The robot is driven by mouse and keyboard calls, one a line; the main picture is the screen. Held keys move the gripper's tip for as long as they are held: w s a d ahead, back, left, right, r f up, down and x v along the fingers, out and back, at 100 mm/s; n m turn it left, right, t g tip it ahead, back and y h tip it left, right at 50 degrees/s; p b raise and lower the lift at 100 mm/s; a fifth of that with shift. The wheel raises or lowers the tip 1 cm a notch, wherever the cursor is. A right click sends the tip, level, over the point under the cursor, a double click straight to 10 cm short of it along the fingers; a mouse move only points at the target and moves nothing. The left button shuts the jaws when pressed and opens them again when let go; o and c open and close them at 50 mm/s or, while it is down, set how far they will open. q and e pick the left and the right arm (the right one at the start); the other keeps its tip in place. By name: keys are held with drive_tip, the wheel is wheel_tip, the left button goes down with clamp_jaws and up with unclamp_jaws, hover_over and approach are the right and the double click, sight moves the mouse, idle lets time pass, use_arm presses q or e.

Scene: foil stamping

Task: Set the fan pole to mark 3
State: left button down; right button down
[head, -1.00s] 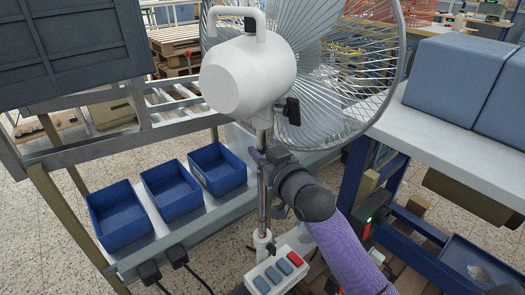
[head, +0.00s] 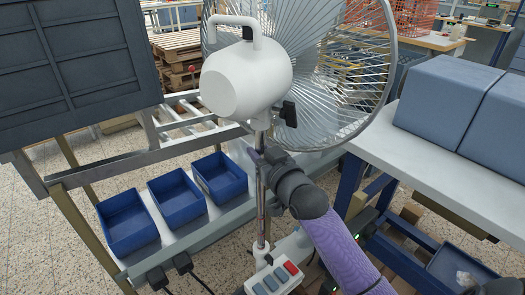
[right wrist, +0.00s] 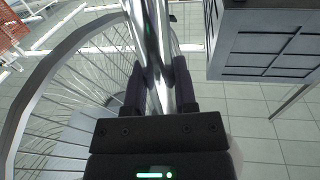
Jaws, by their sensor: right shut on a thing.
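The fan has a white motor head (head: 245,77) with a top handle, a wire cage (head: 335,70) and a black knob (head: 288,113). Its chrome pole (head: 263,205) runs down from the head into a white collar (head: 261,248). My right gripper (head: 262,158) is shut on the upper pole, just below the head. In the right wrist view the pole (right wrist: 160,45) stands between the two dark fingers of my gripper (right wrist: 159,85). No mark numbers can be read on the pole. My left gripper is not in view.
A button box (head: 272,278) with grey and red buttons is near the pole's foot. Blue bins (head: 128,222) stand on a ledge at left, below a dark panel (head: 80,60). A white-topped table (head: 385,137) with blue-grey blocks (head: 450,100) is close at right.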

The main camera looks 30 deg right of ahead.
drive_tip(key=shift+f, duration=0.15)
drive_tip(key=c, duration=0.8)
unclamp_jaws()
drive_tip(key=o, duration=0.4)
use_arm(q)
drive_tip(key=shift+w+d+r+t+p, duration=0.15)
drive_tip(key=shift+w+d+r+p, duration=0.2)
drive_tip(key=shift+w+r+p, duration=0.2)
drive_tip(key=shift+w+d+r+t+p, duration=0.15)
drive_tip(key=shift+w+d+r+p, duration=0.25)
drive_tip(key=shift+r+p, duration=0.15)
use_arm(e)
drive_tip(key=s, duration=0.9)
drive_tip(key=shift+s+a, duration=0.4)
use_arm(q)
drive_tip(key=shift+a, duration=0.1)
use_arm(e)
drive_tip(key=shift+f, duration=0.1)
